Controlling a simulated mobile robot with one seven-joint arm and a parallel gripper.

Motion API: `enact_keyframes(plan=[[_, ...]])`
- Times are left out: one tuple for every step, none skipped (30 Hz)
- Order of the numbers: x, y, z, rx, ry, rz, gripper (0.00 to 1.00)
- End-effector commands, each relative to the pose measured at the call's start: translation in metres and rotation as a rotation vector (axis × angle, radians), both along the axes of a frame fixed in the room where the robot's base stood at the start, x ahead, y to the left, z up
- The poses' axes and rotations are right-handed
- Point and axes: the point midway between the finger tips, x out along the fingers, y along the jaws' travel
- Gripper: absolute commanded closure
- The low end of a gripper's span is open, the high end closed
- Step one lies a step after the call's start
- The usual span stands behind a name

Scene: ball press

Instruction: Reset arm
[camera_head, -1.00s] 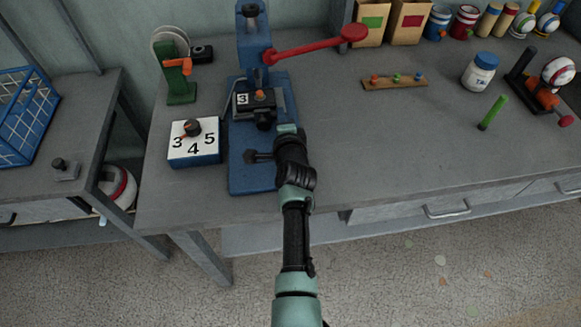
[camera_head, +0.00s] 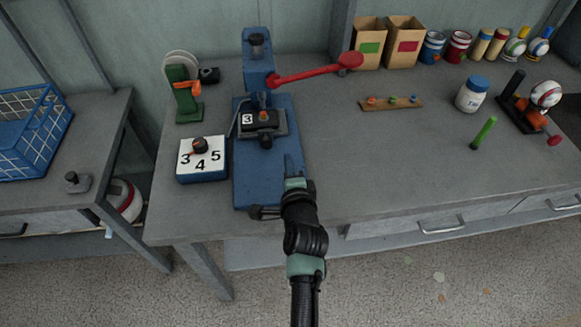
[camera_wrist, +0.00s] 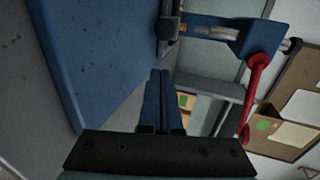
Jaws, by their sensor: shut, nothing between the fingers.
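My gripper (camera_head: 290,158) is low over the right front part of the blue press base (camera_head: 262,185); its narrow blue fingers point toward the press. In the wrist view the fingers of my gripper (camera_wrist: 160,75) lie side by side, shut and empty. The blue ball press (camera_head: 257,60) stands upright with its red lever (camera_head: 310,72) reaching out to the right. The lever also shows in the wrist view (camera_wrist: 258,90). A dark block marked 3 (camera_head: 262,120) sits in the press. I cannot tell whether the fingers touch the base.
A white-topped dial box (camera_head: 202,170) stands left of the press, with a green stand (camera_head: 188,105) behind it. A small board with pegs (camera_head: 392,103), a white jar (camera_head: 472,95) and a green stick (camera_head: 484,132) lie to the right. The table's (camera_head: 390,170) front middle is clear.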

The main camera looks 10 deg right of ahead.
Motion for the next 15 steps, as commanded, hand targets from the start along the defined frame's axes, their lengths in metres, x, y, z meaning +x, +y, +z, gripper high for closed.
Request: enact_keyframes(plan=[[-0.008,0.000,0.003,0.000,0.002,0.001,1.00],[-0.011,0.000,0.003,0.000,0.002,0.001,1.00],[-0.015,0.000,0.005,0.000,0.002,0.001,1.00],[-0.018,0.000,0.005,0.000,0.002,0.001,1.00],[-0.020,0.000,0.006,0.000,0.002,0.001,1.00],[-0.022,0.000,0.007,0.000,0.001,0.001,1.00],[-0.023,0.000,0.007,-0.001,0.001,0.001,1.00],[-0.025,0.000,0.007,-0.001,0.001,0.001,1.00],[-0.026,0.000,0.007,0.000,0.002,0.001,1.00],[-0.026,0.000,0.008,0.000,0.002,0.001,1.00],[-0.026,0.000,0.008,0.000,0.001,0.001,1.00],[-0.027,0.000,0.008,0.000,0.001,0.001,1.00],[-0.026,0.001,0.010,-0.004,-0.002,0.002,1.00],[-0.024,0.001,0.014,-0.011,-0.008,0.005,1.00],[-0.022,0.002,0.023,-0.027,-0.021,0.011,1.00]])
